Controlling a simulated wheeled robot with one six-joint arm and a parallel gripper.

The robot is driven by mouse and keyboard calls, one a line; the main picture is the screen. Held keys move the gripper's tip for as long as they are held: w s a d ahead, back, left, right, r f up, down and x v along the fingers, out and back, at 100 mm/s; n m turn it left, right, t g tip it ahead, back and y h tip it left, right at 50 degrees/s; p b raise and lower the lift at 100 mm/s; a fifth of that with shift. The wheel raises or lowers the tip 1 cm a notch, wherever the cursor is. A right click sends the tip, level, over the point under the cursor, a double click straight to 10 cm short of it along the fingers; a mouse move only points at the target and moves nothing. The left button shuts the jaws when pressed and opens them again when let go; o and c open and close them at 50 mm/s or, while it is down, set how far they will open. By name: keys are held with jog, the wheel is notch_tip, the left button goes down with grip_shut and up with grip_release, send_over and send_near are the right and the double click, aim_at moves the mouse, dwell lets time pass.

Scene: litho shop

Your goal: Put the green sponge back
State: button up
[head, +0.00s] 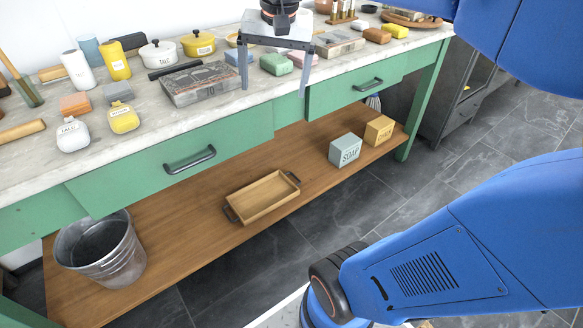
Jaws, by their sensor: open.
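The green sponge (276,64) lies on the pale stone counter (215,120) in the head view. My gripper (274,90) hangs over the front part of the counter, fingers pointing down and spread apart, with nothing held between them. The green sponge shows between the two fingers, behind them in the picture; I cannot tell the exact depth gap. A blue sponge (233,58) is left of it, partly behind the left finger. A pink sponge (298,57) is right of it, partly behind the right finger.
A grey printed box (198,84) lies left of the sponges; another flat box (339,43) and brown and yellow blocks (395,31) lie right. Pots, bottles and jars fill the counter's left. The lower shelf holds a wooden tray (262,197), a soap box (345,150) and a metal bucket (100,250).

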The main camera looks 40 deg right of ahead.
jog(key=s+a+f+n+t, duration=0.1)
jog(key=s+a+f+n, duration=0.1)
jog(key=s+f+n, duration=0.2)
jog(key=s+a+f+n+t, duration=0.1)
jog(key=s+a+f+n, duration=0.1)
jog(key=s+f, duration=0.7)
notch_tip(320, 180, down, 2)
jog(key=shift+s+a+f+n, duration=0.2)
jog(key=shift+a+n, duration=0.1)
jog(key=shift+n, duration=0.6)
